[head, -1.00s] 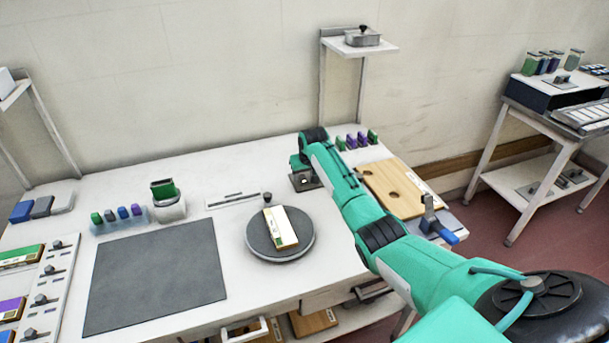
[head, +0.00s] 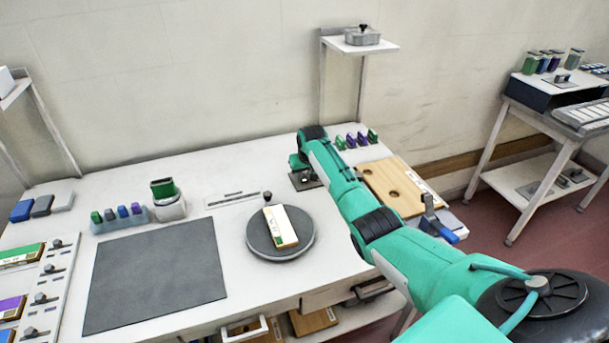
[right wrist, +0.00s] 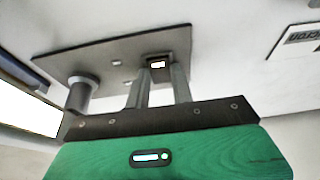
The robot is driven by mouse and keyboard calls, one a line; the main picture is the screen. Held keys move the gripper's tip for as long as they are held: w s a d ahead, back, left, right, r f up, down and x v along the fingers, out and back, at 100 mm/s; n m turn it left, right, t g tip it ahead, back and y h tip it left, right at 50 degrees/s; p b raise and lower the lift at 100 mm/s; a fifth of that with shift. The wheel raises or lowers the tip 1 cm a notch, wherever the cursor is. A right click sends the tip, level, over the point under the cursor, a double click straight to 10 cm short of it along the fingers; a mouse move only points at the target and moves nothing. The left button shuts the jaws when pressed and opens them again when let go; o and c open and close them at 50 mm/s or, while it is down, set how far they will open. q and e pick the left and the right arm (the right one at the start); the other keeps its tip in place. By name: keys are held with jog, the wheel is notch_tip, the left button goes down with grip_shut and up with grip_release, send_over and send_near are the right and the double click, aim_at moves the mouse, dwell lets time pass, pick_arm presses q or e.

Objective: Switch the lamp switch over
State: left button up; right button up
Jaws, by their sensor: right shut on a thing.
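The lamp switch shows as a dark grey plate (head: 307,181) at the back of the white table, partly hidden by my right gripper in the head view. In the right wrist view the plate (right wrist: 100,60) fills the upper left, with a small dark square part with a bright centre and a short round post at its left. My right gripper (right wrist: 158,78) has its two fingers down at the square part, shut on the switch's small lever, which the fingers mostly hide. In the head view the right gripper (head: 298,168) is over the plate. My left gripper is out of view.
A round grey turntable (head: 262,250) with a labelled block stands in front of the switch. A wooden board with holes (head: 405,205) and several small coloured pieces lie to the right. A dark mat (head: 155,275) lies at left. A shelf post (head: 322,85) rises behind.

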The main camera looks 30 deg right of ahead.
jog(key=shift+w+g+b, duration=0.3)
jog(key=shift+g+b, duration=0.3)
jog(key=shift+b, duration=0.25)
jog(key=shift+r+g+b, duration=0.1)
jog(key=shift+g+b, duration=0.4)
jog(key=shift+b, duration=0.2)
jog(key=o, duration=1)
jog(key=shift+r, duration=0.1)
jog(key=r, duration=0.4)
jog(key=s+r, duration=0.1)
jog(key=r, duration=0.8)
jog(key=shift+s+a+r+b, duration=0.15)
jog(key=shift+s+r+b, duration=0.15)
jog(key=shift+s+b, duration=0.05)
